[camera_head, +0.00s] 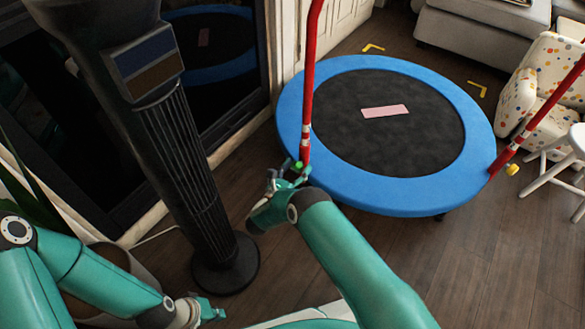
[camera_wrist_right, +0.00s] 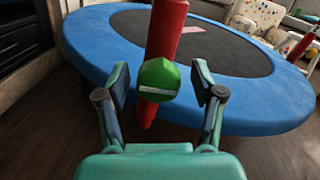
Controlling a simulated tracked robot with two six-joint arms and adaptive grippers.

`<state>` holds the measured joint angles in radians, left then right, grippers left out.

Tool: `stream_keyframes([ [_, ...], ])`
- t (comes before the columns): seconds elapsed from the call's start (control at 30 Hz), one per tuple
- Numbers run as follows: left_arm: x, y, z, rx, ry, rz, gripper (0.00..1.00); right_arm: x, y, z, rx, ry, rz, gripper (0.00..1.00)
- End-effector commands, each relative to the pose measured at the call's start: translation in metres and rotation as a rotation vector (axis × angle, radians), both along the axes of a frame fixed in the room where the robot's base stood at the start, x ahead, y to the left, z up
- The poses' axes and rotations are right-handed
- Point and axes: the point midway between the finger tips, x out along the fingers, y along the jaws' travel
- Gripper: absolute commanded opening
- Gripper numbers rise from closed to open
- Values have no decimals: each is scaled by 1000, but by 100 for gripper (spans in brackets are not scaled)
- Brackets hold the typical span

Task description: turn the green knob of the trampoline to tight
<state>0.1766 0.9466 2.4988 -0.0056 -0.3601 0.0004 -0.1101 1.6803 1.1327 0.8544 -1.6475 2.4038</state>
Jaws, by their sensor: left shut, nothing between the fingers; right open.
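The trampoline (camera_head: 432,187) has a blue rim, a black mat and red poles. The green knob (camera_head: 298,166) sits low on the left red pole (camera_head: 307,100). In the right wrist view the knob (camera_wrist_right: 158,79) faces me, with a pale, nearly level line across it. My right gripper (camera_head: 287,175) is open at the knob. In the wrist view its fingers (camera_wrist_right: 160,85) stand on either side of the knob, with gaps visible on both sides. My left gripper (camera_head: 208,311) is shut and empty at the bottom left, far from the trampoline.
A black tower fan (camera_head: 180,150) stands between my left arm and the trampoline. A white stool (camera_head: 560,165) and a dotted armchair (camera_head: 545,85) are at the right. The wooden floor in front of the trampoline is clear.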

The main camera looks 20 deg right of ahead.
Motion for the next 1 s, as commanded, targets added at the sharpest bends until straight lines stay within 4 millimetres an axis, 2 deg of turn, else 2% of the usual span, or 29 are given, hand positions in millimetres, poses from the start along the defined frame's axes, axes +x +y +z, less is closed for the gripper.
stream_keyframes([
  [0.27,0,-2,1,9,-1,0,0,-9,12,-2,0,5,5,67],
  [0.7,0,-2,1,9,0,1,0,-65,72,-4,-1,2,5,67],
  [0.83,0,-2,1,9,0,1,0,-76,84,-4,-1,0,2,67],
  [1.0,0,-2,1,9,1,0,0,-82,89,-5,-1,1,0,67],
])
